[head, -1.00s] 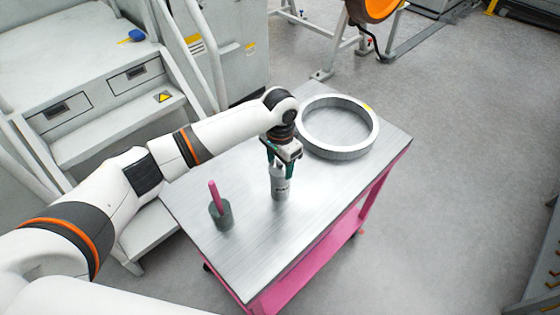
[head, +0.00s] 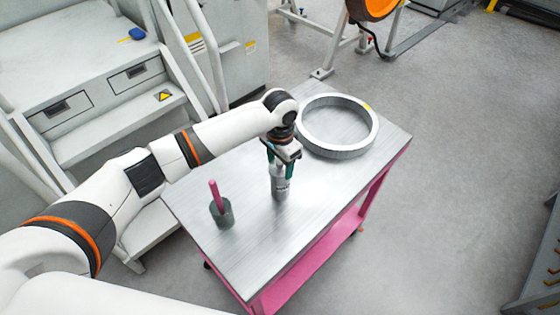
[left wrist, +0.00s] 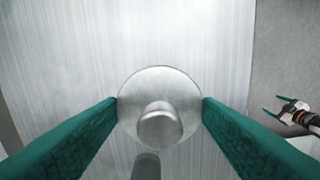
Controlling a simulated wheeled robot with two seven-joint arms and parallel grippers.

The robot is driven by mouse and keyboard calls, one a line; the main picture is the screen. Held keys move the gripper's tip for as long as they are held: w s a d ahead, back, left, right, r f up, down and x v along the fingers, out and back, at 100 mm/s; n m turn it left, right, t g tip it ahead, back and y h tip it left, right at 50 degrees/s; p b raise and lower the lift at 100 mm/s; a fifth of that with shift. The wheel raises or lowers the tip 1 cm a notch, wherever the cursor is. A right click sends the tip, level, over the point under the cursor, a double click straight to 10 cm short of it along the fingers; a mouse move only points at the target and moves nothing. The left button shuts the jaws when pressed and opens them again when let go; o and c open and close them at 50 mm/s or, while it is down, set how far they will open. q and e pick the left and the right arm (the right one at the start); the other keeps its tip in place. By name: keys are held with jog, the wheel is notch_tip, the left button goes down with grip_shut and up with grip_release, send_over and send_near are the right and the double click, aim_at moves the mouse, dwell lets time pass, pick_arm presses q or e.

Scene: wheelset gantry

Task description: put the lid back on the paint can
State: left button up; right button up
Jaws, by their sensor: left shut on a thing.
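The paint can (head: 279,189) is a slim grey cylinder with a dark marking, upright on the metal tabletop. My left gripper (head: 280,168) points down at its upper end. In the left wrist view the green fingers are shut on a round grey lid (left wrist: 134,98) with a raised knob in its middle, one finger on each side. The lid looks in line with the can, but I cannot tell whether it is seated. My right gripper (left wrist: 284,108) shows at the right edge of the left wrist view, open and empty, away from the can.
A dark green cup (head: 222,214) with a pink stick (head: 214,194) in it stands left of the can. A large metal ring (head: 338,151) lies at the table's back. The tabletop (head: 262,253) in front of the can is clear. Grey steps (head: 110,122) stand close on the left.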

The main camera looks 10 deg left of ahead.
pick_arm(q)
jog(key=shift+p, duration=0.45)
dwell(0.4)
dwell(0.3)
jog(key=o, duration=1.4)
